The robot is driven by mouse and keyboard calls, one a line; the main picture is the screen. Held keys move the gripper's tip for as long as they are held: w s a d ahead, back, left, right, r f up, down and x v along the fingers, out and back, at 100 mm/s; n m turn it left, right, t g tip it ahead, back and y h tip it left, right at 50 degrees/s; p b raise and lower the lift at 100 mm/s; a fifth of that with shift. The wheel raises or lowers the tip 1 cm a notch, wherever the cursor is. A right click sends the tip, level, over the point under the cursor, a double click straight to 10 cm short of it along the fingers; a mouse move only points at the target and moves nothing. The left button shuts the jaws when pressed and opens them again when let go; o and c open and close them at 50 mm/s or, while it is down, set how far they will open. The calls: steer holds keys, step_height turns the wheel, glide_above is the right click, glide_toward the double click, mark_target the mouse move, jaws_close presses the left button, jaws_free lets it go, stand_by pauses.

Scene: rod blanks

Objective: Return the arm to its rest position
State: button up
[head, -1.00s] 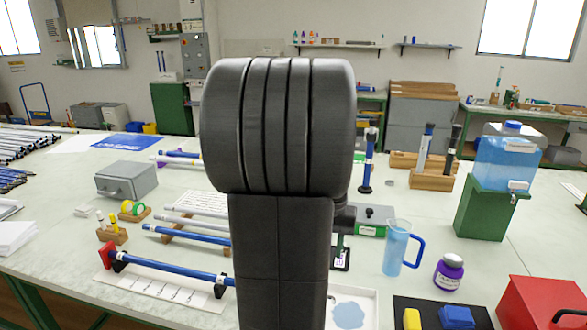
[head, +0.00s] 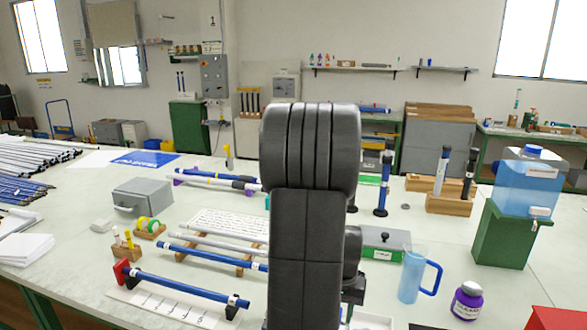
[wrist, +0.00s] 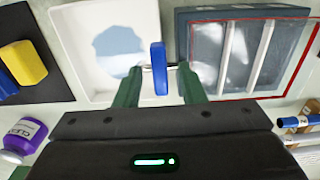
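My gripper (wrist: 159,72) shows in the wrist view with its two green fingers apart. In the head view my dark arm stands upright in the middle and hides most of the gripper.
A blue jug (head: 412,277) and a purple bottle (head: 467,301) stand right of my arm. A water tank (head: 526,185) sits on a green stand (head: 500,237). Rods on racks and a grey box (head: 142,196) lie left. Two upright rods in a wooden block (head: 450,204) stand behind.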

steer(key=shift+r, duration=0.1)
step_height(320, 180, up, 13)
step_height(320, 180, down, 14)
steer(key=shift+s+r, duration=0.1)
steer(key=shift+r, duration=0.1)
steer(key=shift+r+n, duration=0.2)
steer(key=shift+n, duration=0.1)
steer(key=shift+d+n, duration=0.1)
steer(key=shift+n, duration=0.7)
steer(key=n+p, duration=0.1)
steer(key=n, duration=0.3)
steer(key=shift+d, duration=0.2)
steer(key=shift+r, duration=0.1)
